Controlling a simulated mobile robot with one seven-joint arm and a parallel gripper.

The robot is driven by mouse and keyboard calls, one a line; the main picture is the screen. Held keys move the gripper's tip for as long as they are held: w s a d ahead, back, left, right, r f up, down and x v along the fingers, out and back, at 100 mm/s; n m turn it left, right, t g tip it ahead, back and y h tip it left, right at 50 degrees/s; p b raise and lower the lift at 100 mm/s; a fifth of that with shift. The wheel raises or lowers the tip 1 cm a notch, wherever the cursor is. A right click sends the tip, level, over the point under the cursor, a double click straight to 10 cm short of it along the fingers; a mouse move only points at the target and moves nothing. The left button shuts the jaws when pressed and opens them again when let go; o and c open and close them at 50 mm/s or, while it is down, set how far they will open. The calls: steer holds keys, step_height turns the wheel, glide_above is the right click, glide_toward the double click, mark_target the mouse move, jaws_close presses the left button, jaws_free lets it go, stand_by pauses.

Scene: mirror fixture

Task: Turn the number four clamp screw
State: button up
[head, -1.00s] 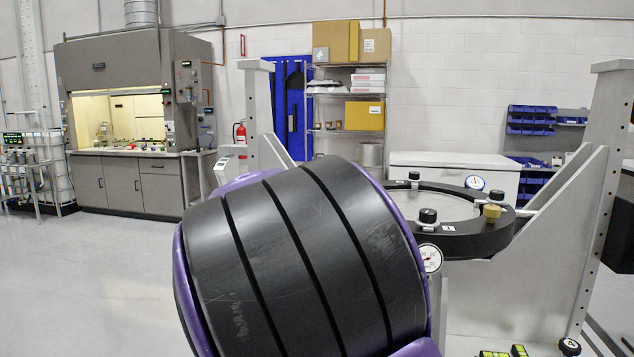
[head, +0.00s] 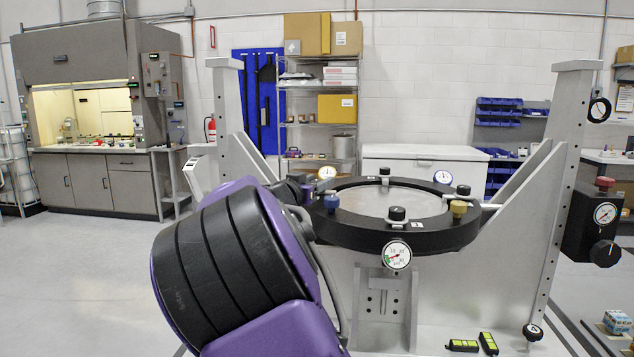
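The mirror fixture's black ring (head: 340,232) holds a round grey mirror (head: 400,202) between two grey uprights. Black clamp knobs stand on the ring at the back (head: 385,172), at the right (head: 463,190) and at the front (head: 397,214). A brass knob (head: 458,208) and a blue knob (head: 331,200) also stand on it. A small white tag (head: 417,225) sits by the front knob; its number is too small to read, so I cannot tell which screw is number four. My purple and black arm reaches the ring's left side. My gripper's fingers cannot be made out.
Dial gauges are at the ring's front (head: 398,255), back left (head: 327,172) and back right (head: 443,177). The right upright (head: 560,190) and left upright (head: 228,110) flank the ring. Two black and yellow-green blocks (head: 463,345) lie on the base. Floor at left is clear.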

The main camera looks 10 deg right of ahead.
jaws_close()
steer(key=shift+f+y+b, duration=0.15)
steer(key=shift+y+b, duration=0.25)
steer(key=shift+b, duration=0.5)
steer(key=shift+n+t+y+b, duration=0.5)
steer(key=shift+n+t+b, duration=0.1)
steer(key=shift+n+b, duration=0.1)
steer(key=shift+r, duration=0.2)
steer(key=shift+o, duration=1.7)
jaws_free()
steer(key=v, duration=1.7)
steer(key=shift+s, duration=0.25)
